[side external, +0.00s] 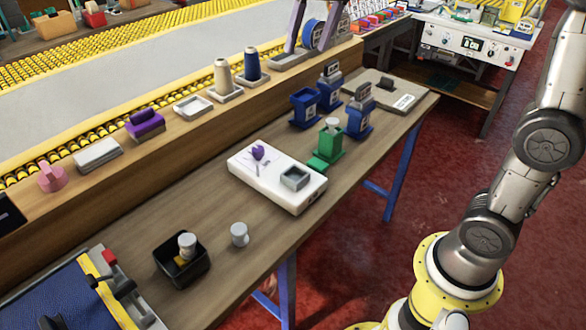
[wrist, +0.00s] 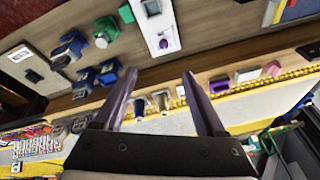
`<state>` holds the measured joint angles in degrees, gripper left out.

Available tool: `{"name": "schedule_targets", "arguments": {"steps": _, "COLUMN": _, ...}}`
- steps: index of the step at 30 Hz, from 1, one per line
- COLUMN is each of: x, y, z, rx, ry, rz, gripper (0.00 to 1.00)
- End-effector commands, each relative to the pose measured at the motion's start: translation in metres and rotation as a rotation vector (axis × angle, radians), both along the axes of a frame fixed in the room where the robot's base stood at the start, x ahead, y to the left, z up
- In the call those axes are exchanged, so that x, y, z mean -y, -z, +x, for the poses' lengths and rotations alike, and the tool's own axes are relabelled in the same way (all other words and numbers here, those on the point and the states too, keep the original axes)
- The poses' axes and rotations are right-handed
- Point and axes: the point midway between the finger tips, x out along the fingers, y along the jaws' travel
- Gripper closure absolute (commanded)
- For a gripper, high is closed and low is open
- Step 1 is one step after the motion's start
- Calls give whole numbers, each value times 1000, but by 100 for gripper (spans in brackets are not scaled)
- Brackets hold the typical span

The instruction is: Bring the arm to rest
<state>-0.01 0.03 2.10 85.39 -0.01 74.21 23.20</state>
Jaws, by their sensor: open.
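My gripper (wrist: 157,84) shows in the wrist view with its two purple fingers spread wide and nothing between them. In the side external view, its purple fingers (side external: 308,46) reach down from the top edge, in front of blue spools at the back of the bench. The rest of the hand is out of that frame. My gripper seems to be above the bench and apart from the things on it, though its exact height is hard to tell.
The wooden bench (side external: 215,222) holds a white tray (side external: 268,190), a green holder (side external: 327,150), blue bins (side external: 305,107), a black bin (side external: 181,268) and a loose white cylinder (side external: 239,234). Spools (side external: 223,77) stand on the raised shelf. Open red floor lies right of the bench.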

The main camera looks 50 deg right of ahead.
Motion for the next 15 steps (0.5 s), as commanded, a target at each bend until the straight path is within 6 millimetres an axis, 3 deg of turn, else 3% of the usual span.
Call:
{"name": "schedule_targets", "arguments": {"steps": 1, "x": 0, "y": -6, "z": -24, "rx": 26, "ry": -15, "rz": -5, "gripper": 27}}
{"name": "schedule_targets", "arguments": {"steps": 8, "x": 0, "y": 5, "z": -118, "rx": 115, "ry": -99, "rz": -39, "gripper": 27}}
{"name": "schedule_targets", "arguments": {"steps": 11, "x": 0, "y": 25, "z": -157, "rx": 148, "ry": -144, "rz": -59, "gripper": 27}}
{"name": "schedule_targets", "arguments": {"steps": 15, "x": 0, "y": 65, "z": -202, "rx": 179, "ry": -215, "rz": -93, "gripper": 27}}
